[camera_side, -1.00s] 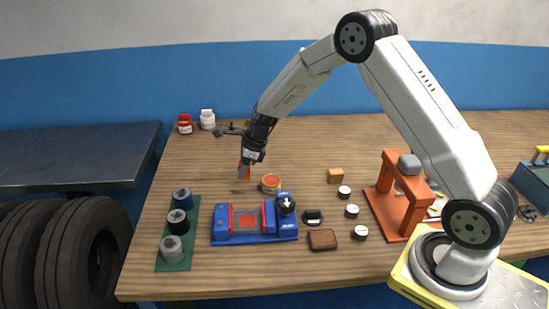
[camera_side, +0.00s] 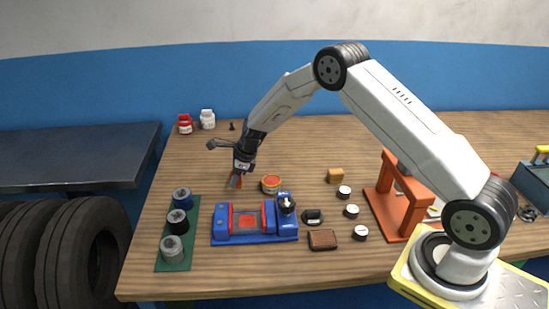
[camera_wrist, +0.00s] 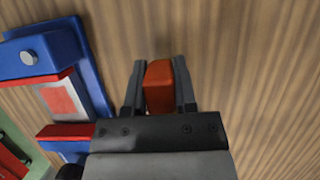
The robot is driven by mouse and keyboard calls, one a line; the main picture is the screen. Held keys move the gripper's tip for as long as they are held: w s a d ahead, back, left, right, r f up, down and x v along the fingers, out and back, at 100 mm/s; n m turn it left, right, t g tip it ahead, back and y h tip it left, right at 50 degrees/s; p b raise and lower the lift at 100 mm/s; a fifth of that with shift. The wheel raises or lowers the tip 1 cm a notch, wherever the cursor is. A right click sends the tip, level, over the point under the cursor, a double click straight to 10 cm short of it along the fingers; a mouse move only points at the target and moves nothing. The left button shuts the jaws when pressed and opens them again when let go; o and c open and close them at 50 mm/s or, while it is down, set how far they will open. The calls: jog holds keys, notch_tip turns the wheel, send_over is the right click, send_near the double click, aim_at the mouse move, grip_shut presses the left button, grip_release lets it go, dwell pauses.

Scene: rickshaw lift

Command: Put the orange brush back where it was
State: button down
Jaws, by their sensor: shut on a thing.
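The orange brush (camera_wrist: 159,88) is between my gripper's two dark fingers in the wrist view, with wooden table around it. In the side view my gripper (camera_side: 238,180) is shut on the brush, low at the left-middle of the table. A bit of the orange brush (camera_side: 239,178) shows at the fingertips there. The gripper is left of a round tin with a red top (camera_side: 271,184) and behind the blue vise-like fixture (camera_side: 243,239). I cannot tell whether the brush touches the table.
A green mat (camera_side: 175,262) with several round pieces lies at front left. The blue fixture also shows at left in the wrist view (camera_wrist: 97,85). Small round pieces and a brown block (camera_side: 322,239) lie to the right, near an orange stand (camera_side: 412,214). Table behind the gripper is mostly clear.

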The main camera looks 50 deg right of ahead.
jog(key=shift+f, duration=1.15)
jog(key=shift+f, duration=0.15)
jog(key=shift+c, duration=2)
grip_release()
jog(key=v, duration=1.2)
jog(key=shift+r, duration=0.2)
